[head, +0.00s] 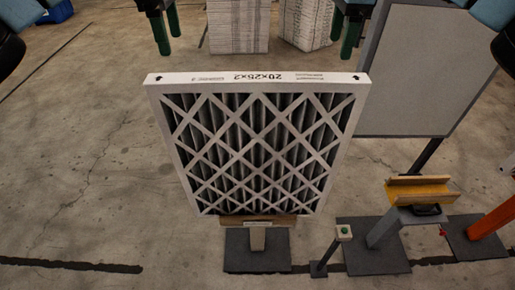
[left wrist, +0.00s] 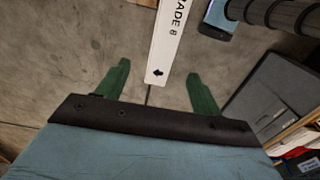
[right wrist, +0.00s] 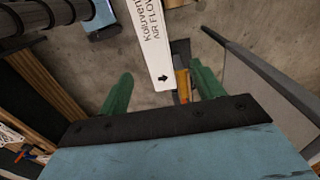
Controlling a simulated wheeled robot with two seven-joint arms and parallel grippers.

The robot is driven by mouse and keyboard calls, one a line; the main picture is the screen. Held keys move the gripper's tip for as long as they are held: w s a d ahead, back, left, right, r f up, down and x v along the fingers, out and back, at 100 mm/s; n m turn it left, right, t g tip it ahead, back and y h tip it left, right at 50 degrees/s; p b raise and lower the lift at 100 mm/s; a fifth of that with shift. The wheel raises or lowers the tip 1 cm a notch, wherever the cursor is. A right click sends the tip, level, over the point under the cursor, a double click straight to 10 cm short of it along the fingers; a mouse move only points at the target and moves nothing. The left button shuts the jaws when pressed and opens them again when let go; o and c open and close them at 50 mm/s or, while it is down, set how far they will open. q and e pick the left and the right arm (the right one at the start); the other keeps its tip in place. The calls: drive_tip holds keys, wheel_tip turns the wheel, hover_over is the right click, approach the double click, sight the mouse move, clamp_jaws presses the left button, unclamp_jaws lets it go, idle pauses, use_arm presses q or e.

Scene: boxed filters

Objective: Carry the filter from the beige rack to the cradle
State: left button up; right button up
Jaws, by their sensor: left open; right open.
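The filter (head: 252,145), a large white-framed pleated panel with a lattice face, stands upright in a low beige wooden rack (head: 284,220) on a dark foot. A yellow cradle with wooden sides (head: 420,190) stands on a grey post at the right, empty. My left gripper (head: 169,43) is open beyond the filter's top left corner; my right gripper (head: 341,47) is open beyond its top right corner. Both look clear of it. The filter's white edge shows between the open fingers in the left wrist view (left wrist: 165,45) and the right wrist view (right wrist: 152,40).
A small post with a green button (head: 344,232) stands between rack and cradle. An orange post (head: 492,220) is at the right edge. A grey panel (head: 425,75) stands behind the cradle. White stacks (head: 238,25) stand at the back.

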sight(182, 89)
drive_tip(key=shift+s+r, duration=0.1)
drive_tip(key=shift+s, duration=0.25)
use_arm(q)
drive_tip(key=shift+s, duration=0.4)
wheel_tip(182, 89, down, 13)
drive_tip(key=shift+w+f, duration=0.15)
use_arm(e)
wheel_tip(182, 89, down, 14)
drive_tip(key=shift+w+r, duration=0.1)
drive_tip(key=shift+r, duration=0.15)
use_arm(q)
drive_tip(key=c, duration=1.3)
use_arm(e)
drive_tip(key=c, duration=1.3)
